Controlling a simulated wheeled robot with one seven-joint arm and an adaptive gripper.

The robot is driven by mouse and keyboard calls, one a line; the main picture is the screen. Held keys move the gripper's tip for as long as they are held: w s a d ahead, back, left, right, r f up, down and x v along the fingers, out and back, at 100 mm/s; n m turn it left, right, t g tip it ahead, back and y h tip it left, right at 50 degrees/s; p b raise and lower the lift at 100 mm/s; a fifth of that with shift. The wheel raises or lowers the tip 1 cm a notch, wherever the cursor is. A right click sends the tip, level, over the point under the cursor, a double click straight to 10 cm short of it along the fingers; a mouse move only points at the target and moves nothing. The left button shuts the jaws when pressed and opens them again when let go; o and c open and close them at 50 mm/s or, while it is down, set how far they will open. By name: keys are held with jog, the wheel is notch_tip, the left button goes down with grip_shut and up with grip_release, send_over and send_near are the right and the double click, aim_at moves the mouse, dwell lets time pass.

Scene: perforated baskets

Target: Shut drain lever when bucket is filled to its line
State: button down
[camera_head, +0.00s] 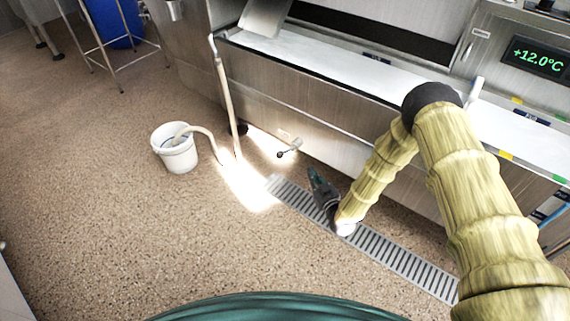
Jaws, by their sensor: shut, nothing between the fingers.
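The white bucket (177,158) stands upright on the floor at the left, with the end of a pale hose (205,133) over its rim. A dark line shows inside near the rim; the liquid level is too small to tell. The drain lever (289,149), a small handle with a dark knob, sticks out low on the front of the steel machine. My gripper (315,178) is shut and empty, above the floor grate, a little below and right of the lever and apart from it.
The steel machine (300,110) runs along the back, with a display reading +12.0°C (538,57). A slotted floor grate (400,262) lies in front of it. A pale upright pipe (226,95) stands between bucket and lever. A blue barrel (112,22) is at the back left. Open floor lies in front.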

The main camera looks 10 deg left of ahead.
aim_at(286, 151)
jog(key=w+d+f+m+g+h+b, duration=0.1)
jog(key=d+f+m+g+h, duration=0.15)
jog(key=m, duration=0.65)
jog(key=w+d+f+m+g+h, duration=0.1)
jog(key=d+m+g+h, duration=0.2)
jog(key=m, duration=0.6)
jog(key=s+a+r+m+g+y+b, duration=0.1)
jog(key=s+a+r+m+g+y, duration=0.2)
jog(key=r+m, duration=0.35)
jog(key=s+a+r+m+g+y, duration=0.25)
jog(key=a+r+m+g, duration=0.2)
jog(key=m, duration=0.35)
jog(key=w+b+x, duration=0.1)
jog(key=b+x, duration=0.5)
jog(key=x, duration=0.4)
jog(key=shift+n+t+y, duration=0.25)
jog(key=shift+t+y, duration=0.05)
jog(key=shift+t, duration=0.1)
jog(key=shift+w+a+r+b, duration=0.2)
jog(key=shift+w+r+b, duration=0.1)
jog(key=shift+r, duration=0.45)
jog(key=shift+w+a+r+b, duration=0.15)
jog(key=shift+w+r+b, duration=0.15)
jog(key=shift+r, duration=0.45)
jog(key=shift+w+a+r+b, duration=0.25)
jog(key=shift+w+r, duration=0.1)
jog(key=shift+r, duration=0.4)
